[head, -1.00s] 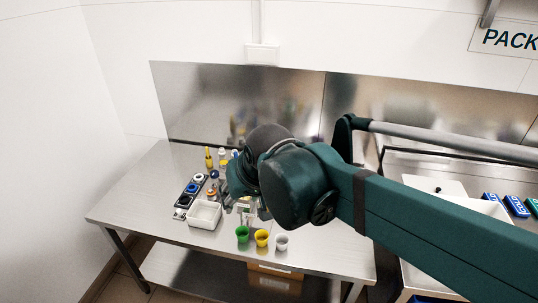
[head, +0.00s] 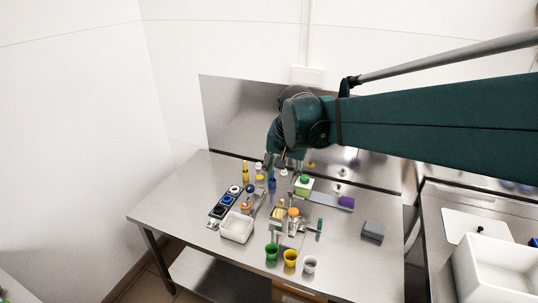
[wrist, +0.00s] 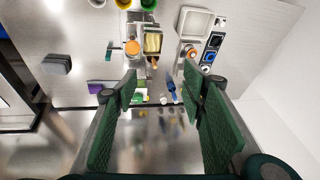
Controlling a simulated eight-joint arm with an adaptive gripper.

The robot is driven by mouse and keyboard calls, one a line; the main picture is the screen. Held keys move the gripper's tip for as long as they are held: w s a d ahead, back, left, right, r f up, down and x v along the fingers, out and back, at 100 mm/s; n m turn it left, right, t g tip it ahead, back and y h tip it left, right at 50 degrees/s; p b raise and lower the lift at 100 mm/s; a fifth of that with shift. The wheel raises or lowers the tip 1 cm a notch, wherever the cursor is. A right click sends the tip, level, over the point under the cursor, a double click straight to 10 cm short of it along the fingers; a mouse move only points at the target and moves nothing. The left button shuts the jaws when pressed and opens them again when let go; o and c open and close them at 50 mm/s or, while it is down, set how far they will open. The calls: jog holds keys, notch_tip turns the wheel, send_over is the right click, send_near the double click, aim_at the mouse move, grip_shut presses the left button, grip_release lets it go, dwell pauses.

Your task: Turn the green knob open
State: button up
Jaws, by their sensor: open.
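A white block with a round green top (head: 304,179) stands at the back middle of the steel table. A small upright green handle (head: 320,225) is at the right end of a little fixture with an orange-topped part (head: 293,212). The handle also shows in the wrist view (wrist: 110,50), on a thin bar beside the orange round top (wrist: 132,47). I cannot tell which green part is the knob. My gripper (head: 285,160) is above the back of the table, its fingers spread and empty in the wrist view (wrist: 160,82). The green-topped block is partly hidden by a finger there.
A white bin (head: 237,228) and a dark strip with round buttons (head: 226,203) are left. A purple block (head: 346,202) and grey block (head: 373,230) lie right. A steel backsplash stands behind.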

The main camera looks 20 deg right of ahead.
jog(key=w+d+f+m+g+p, duration=0.25)
jog(key=w+d+f+m, duration=0.2)
jog(key=w+d, duration=0.7)
jog(key=m+g+p, duration=0.1)
jog(key=m+p, duration=0.2)
jog(key=m, duration=0.2)
send_over(305, 177)
jog(key=shift+y, duration=0.3)
jog(key=f, duration=0.9)
jog(key=shift+a, duration=0.25)
jog(key=shift+d+f+m+g, duration=0.25)
jog(key=shift+d+f, duration=0.05)
jog(key=shift+f, duration=0.05)
jog(key=shift+f, duration=0.1)
jog(key=shift+f+p, duration=0.35)
jog(key=shift+f, duration=3.45)
jog(key=c, duration=0.9)
